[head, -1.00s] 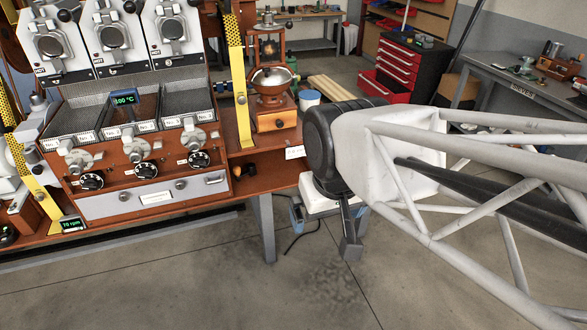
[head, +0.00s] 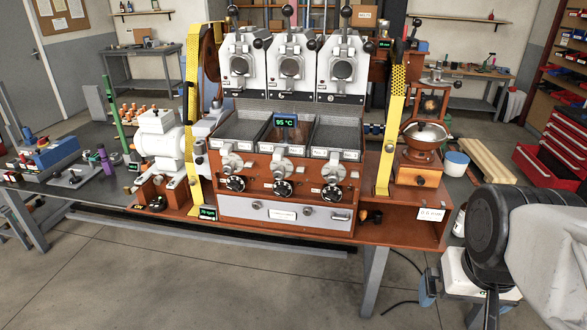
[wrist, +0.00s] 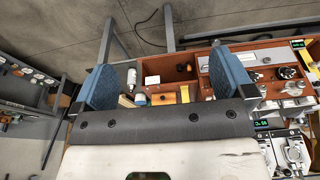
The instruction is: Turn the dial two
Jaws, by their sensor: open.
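The sample roaster (head: 258,212) stands on the bench with a row of three black dials along its lower front. The middle dial (head: 283,188) sits between a left dial (head: 235,184) and a right dial (head: 332,192); their small labels are unreadable. In the wrist view one dial (wrist: 287,73) shows at the right. My gripper (wrist: 168,78) is open and empty, its two blue-padded fingers wide apart. In the head view it is at the lower right, in front of the bench's right end and well away from the dials.
A green display (head: 286,122) reads 95 °C. Above the dials are silver valve knobs, with a drawer (head: 270,213) below. Yellow perforated straps (head: 391,130) flank the roaster. A grinder (head: 424,150) stands right of it.

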